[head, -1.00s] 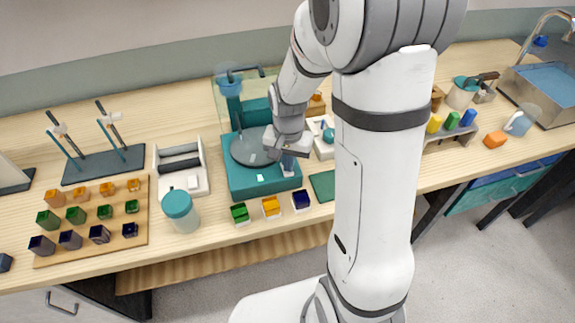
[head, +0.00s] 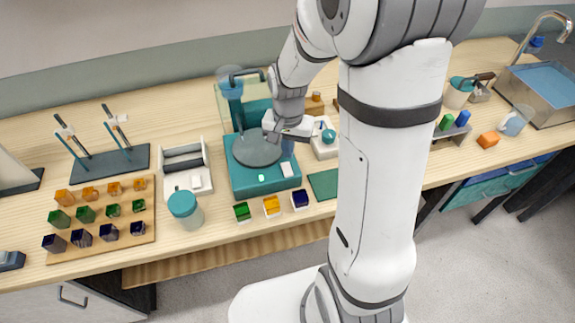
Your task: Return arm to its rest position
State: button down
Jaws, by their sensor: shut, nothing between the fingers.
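My arm rises from the lower middle of the head view, bends at the top, and hangs down over the bench. My gripper (head: 288,133) is above the right side of a teal device with a round dark plate (head: 257,150). It is shut and holds nothing. It appears clear of the device, though its exact height is hard to tell. My upper arm hides part of the bench to its right.
A teal-lidded jar (head: 185,210), a wooden board of coloured cubes (head: 142,240) and a white tray (head: 200,165) stand at left. Three small coloured blocks (head: 272,206) sit before the device. A sink (head: 545,95) is at far right.

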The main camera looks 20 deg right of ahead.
dwell(0.3)
jog(key=s+r+n+t, duration=0.3)
jog(key=s+r+n, duration=0.3)
jog(key=s+r, duration=0.8)
jog(key=shift+s+r, duration=0.2)
jog(key=shift+s, duration=0.15)
jog(key=shift+w+b, duration=0.15)
jog(key=shift+b, duration=0.15)
jog(key=w+f+g+b, duration=0.1)
jog(key=w+f, duration=0.2)
jog(key=w, duration=0.5)
jog(key=w+f+g+b, duration=0.2)
jog(key=w+f, duration=0.2)
jog(key=w, duration=0.4)
jog(key=shift+w+d, duration=0.15)
jog(key=shift+w, duration=0.25)
jog(key=shift+f, duration=0.15)
